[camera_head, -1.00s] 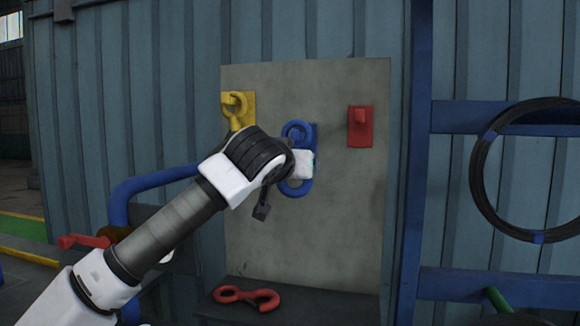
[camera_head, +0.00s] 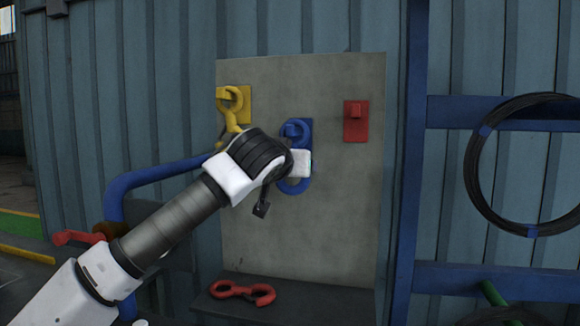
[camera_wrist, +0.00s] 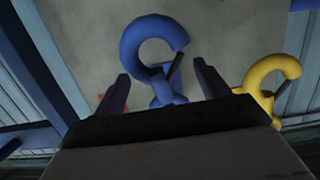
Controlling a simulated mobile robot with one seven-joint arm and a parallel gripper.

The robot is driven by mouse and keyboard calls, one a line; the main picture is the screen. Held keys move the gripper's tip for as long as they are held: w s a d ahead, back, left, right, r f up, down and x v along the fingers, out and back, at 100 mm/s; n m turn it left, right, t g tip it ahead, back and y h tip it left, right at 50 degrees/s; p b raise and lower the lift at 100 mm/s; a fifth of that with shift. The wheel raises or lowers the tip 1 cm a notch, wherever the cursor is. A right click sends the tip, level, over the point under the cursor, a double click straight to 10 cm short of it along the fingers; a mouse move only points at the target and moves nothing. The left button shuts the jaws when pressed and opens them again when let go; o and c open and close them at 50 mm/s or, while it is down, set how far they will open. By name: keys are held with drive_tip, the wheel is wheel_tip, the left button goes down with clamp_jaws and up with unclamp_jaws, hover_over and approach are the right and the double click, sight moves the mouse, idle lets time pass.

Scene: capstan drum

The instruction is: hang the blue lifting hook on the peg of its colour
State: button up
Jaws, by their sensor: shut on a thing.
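The blue lifting hook (camera_head: 293,186) hangs upright at the middle of the grey board, its curved end down. Its upper eye overlaps the blue peg (camera_head: 292,130) in the head view and seems to be around it, though how far on I cannot tell. My gripper (camera_head: 302,163) is shut on the hook's middle, between eye and curve. In the wrist view the hook's open curve (camera_wrist: 150,38) shows large, with its shank between my two fingers (camera_wrist: 160,85). The eye and peg are hidden there behind my gripper.
A yellow hook (camera_head: 229,121) hangs on the yellow peg to the left. The red peg (camera_head: 356,120) to the right is empty. A red hook (camera_head: 243,292) lies on the dark ledge below. A blue rack (camera_head: 411,180) with a black cable coil (camera_head: 475,180) stands at right.

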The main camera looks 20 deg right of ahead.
drive_tip(key=shift+r, duration=0.1)
drive_tip(key=o, duration=1.5)
drive_tip(key=shift+o, duration=0.2)
